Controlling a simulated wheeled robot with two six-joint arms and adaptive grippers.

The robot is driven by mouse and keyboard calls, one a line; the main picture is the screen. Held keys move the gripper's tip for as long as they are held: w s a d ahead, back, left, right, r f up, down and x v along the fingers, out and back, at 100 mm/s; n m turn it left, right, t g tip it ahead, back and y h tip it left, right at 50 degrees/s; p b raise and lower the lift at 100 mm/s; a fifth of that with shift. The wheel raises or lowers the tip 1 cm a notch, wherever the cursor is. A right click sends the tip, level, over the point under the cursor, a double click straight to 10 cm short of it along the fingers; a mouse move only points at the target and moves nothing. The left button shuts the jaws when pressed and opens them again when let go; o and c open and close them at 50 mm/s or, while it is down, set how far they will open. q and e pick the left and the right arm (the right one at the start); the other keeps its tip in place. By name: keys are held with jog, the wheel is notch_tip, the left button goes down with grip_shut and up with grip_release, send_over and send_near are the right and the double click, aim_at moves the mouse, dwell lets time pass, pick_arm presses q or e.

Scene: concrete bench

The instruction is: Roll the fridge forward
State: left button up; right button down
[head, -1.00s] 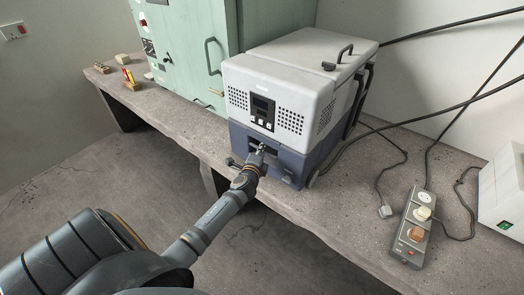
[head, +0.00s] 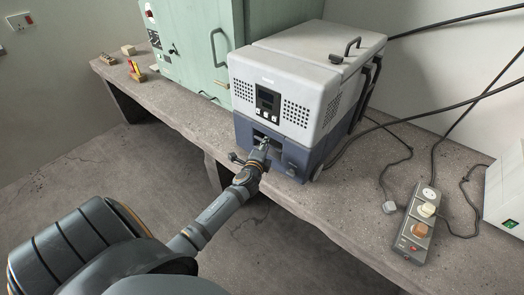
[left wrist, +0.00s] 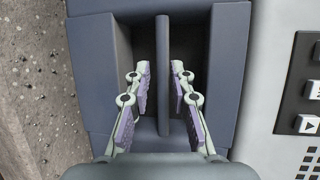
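The fridge (head: 290,85) is a box with a pale grey upper part and lid and a blue-grey base, standing on the concrete bench (head: 340,205). Its front has a small display, vents and a recess low down. A dark bar handle (left wrist: 163,75) stands in that recess in the left wrist view. My left gripper (head: 263,146) is at the recess. Its two fingers (left wrist: 160,75) reach in on either side of the bar, with a visible gap on the left side; contact on the right side is unclear. My right gripper is out of view.
A green cabinet (head: 190,45) stands to the left of the fridge. A power strip (head: 410,235), a loose plug (head: 389,207) and black cables lie to its right, by a white box (head: 505,190). Bare bench lies in front of the fridge up to its edge.

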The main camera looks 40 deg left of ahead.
pick_arm(q)
jog(key=v, duration=1.1)
jog(key=shift+f, duration=0.1)
jog(key=s+f+n+g+h, duration=0.1)
jog(key=s+f+n+g, duration=0.4)
jog(key=f, duration=1)
jog(key=s+f+n+g+h, duration=0.15)
jog(key=s+f, duration=0.55)
jog(key=f, duration=0.8)
jog(key=s+d+f+n+g, duration=0.2)
jog(key=s+f, duration=0.3)
jog(key=s, duration=0.4)
jog(key=s+d+f+n+g+h+p, duration=0.1)
jog(key=s+f+n+g, duration=0.2)
jog(key=s+f, duration=0.3)
jog(key=s+d+f+n+g, duration=0.2)
jog(key=s+f, duration=0.4)
jog(key=s, duration=0.6)
jog(key=shift+d+n, duration=0.35)
jog(key=shift+n, duration=0.4)
jog(key=shift+o, duration=0.5)
jog(key=shift+a+h, duration=0.1)
jog(key=shift+h, duration=0.15)
